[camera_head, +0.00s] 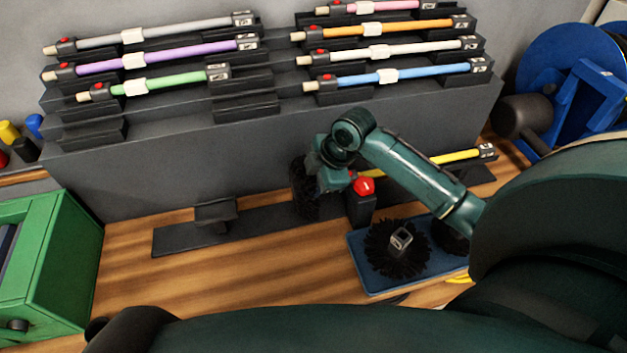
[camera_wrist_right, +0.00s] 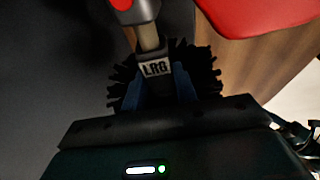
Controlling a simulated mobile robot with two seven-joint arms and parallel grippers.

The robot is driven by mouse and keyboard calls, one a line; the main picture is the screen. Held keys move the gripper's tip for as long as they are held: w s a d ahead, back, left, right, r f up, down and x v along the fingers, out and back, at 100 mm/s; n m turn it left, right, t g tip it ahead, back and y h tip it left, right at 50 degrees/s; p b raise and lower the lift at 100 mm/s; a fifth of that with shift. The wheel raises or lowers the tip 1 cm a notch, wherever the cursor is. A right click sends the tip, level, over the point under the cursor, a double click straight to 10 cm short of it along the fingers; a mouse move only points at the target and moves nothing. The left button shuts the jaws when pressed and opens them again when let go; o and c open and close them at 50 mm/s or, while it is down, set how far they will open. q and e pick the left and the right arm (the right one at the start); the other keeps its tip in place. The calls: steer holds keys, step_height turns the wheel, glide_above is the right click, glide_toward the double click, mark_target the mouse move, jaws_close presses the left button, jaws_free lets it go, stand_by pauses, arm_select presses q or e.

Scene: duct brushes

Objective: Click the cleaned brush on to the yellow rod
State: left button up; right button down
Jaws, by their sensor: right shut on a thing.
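The yellow rod (camera_head: 455,156) lies low in front of the rack, its labelled end at the right; my right arm hides its left part. My right gripper (camera_head: 328,178) is at the rod's left end, shut on a black bristle brush (camera_head: 304,190). In the right wrist view the blue fingers (camera_wrist_right: 158,88) hold the brush (camera_wrist_right: 205,72) by its socket, marked LRG. A pale rod tip (camera_wrist_right: 149,37) with a red button (camera_wrist_right: 123,4) meets the socket's mouth. I cannot tell whether it is clicked in. My left gripper is out of view.
A red knob on a dark post (camera_head: 364,186) stands close beside my right gripper and shows large in the wrist view (camera_wrist_right: 255,12). A blue tray (camera_head: 370,277) holds other black brushes (camera_head: 398,255). Several coloured rods rest on the dark rack (camera_head: 270,150). A green box (camera_head: 55,260) stands left.

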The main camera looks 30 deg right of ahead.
steer(key=shift+s+d, duration=0.15)
steer(key=shift+d, duration=0.45)
steer(key=shift+s+d, duration=0.15)
steer(key=shift+d, duration=0.4)
steer(key=c, duration=1)
jaws_free()
steer(key=v, duration=1.3)
steer(key=shift+r+b, duration=0.15)
steer(key=shift+b, duration=0.2)
